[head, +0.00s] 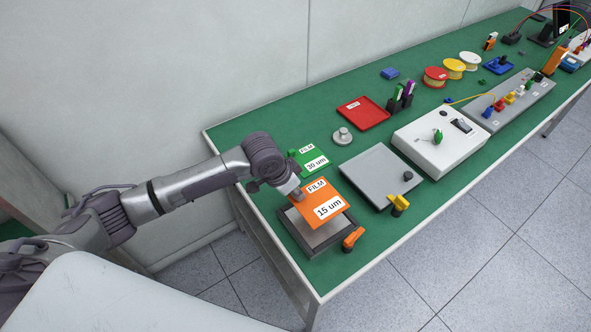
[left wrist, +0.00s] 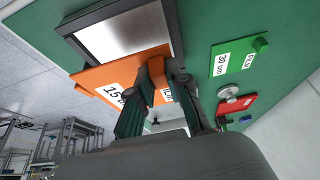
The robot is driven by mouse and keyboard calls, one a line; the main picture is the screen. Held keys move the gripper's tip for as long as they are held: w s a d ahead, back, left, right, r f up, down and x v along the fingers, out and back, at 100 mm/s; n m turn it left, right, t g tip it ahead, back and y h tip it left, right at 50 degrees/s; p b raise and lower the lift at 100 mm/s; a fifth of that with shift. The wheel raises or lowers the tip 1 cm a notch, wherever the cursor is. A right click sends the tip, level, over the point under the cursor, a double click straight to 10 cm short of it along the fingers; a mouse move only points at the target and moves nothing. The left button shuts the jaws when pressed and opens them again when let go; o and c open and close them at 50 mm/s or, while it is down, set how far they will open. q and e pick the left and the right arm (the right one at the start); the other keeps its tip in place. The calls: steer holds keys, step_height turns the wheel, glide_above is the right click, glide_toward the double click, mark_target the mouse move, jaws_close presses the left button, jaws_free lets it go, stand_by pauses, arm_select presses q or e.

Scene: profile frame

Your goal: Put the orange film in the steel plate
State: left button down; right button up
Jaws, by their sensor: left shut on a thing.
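The orange film (head: 312,193), labelled 15 um, is held tilted over the dark-framed steel plate (head: 308,235) near the table's near left end. My left gripper (head: 297,192) is shut on the film's raised orange tab. In the left wrist view the tab (left wrist: 157,80) sits between the fingertips (left wrist: 158,88), and the orange film (left wrist: 96,76) overlaps the edge of the steel plate (left wrist: 130,35). The film covers the far part of the plate in the head view. I cannot tell whether film and plate touch. My right gripper is not in view.
A green film (head: 311,156), labelled 30 um, lies just behind. An orange-handled piece (head: 353,238) stands at the frame's right. A small metal weight (head: 342,136) and red tray (head: 363,113) are farther back.

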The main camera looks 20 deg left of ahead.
mark_target(294, 199)
arm_select(q)
steer(key=shift+s+d, duration=0.15)
steer(key=shift+s, duration=0.1)
steer(key=shift+f, duration=0.15)
steer(key=shift+w+f, duration=0.1)
steer(key=shift+w, duration=0.05)
steer(key=shift+p, duration=0.7)
step_height(294, 199, down, 4)
steer(key=shift+r+b, duration=0.15)
steer(key=shift+b, duration=0.9)
steer(key=shift+f+b, duration=0.5)
steer(key=shift+f, duration=0.75)
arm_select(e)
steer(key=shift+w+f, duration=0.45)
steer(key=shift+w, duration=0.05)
arm_select(q)
steer(key=shift+f, duration=0.6)
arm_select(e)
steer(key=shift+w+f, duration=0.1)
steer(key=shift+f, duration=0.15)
arm_select(q)
steer(key=c, duration=1)
jaws_free()
steer(key=shift+c, duration=0.2)
